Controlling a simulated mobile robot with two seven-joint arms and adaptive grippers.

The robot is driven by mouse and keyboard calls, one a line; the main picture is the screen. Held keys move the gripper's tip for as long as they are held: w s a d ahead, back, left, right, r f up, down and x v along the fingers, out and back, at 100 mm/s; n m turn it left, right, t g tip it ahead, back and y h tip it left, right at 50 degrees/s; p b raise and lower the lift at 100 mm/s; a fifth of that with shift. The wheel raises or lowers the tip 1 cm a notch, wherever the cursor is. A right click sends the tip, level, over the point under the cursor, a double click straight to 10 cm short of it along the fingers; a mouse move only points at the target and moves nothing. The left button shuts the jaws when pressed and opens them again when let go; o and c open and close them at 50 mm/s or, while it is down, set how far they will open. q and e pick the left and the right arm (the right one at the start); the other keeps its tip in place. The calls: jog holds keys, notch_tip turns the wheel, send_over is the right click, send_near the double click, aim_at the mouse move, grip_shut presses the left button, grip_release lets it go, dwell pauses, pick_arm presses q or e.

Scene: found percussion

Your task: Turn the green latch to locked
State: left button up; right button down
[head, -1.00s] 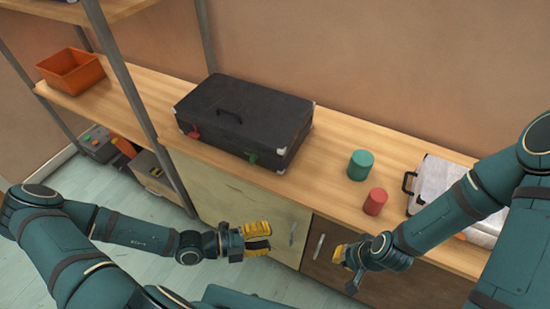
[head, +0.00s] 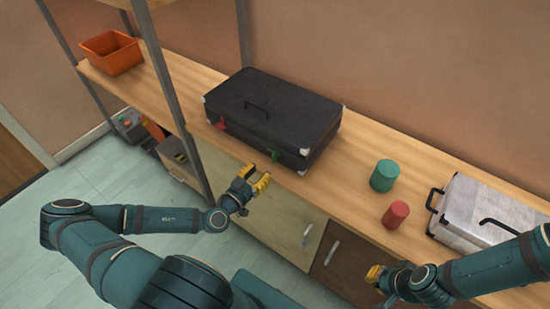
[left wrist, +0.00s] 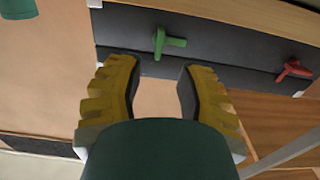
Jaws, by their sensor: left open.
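The black case (head: 270,115) lies flat on the wooden counter, its handle on top. The green latch (head: 274,154) is on its front face near the right end. In the left wrist view the green latch (left wrist: 162,42) shows as a handle sticking out, with a bar to one side. A red latch (head: 221,124) is near the front's left end and also shows in the left wrist view (left wrist: 293,70). My left gripper (head: 258,178) is open and empty, in front of and below the green latch, apart from it. My right gripper (head: 375,276) is low before the cabinet; its jaws are unclear.
A green cylinder (head: 385,175), a red cylinder (head: 396,214) and a silver case (head: 485,213) stand right of the black case. A shelf post (head: 172,95) rises to its left. An orange bin (head: 110,53) sits far left.

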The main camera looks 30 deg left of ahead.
aim_at(273, 159)
pick_arm(q)
jog(key=w, duration=0.5)
jog(key=w+b, duration=0.1)
jog(key=w, duration=0.2)
jog(key=shift+d, duration=0.35)
grip_shut()
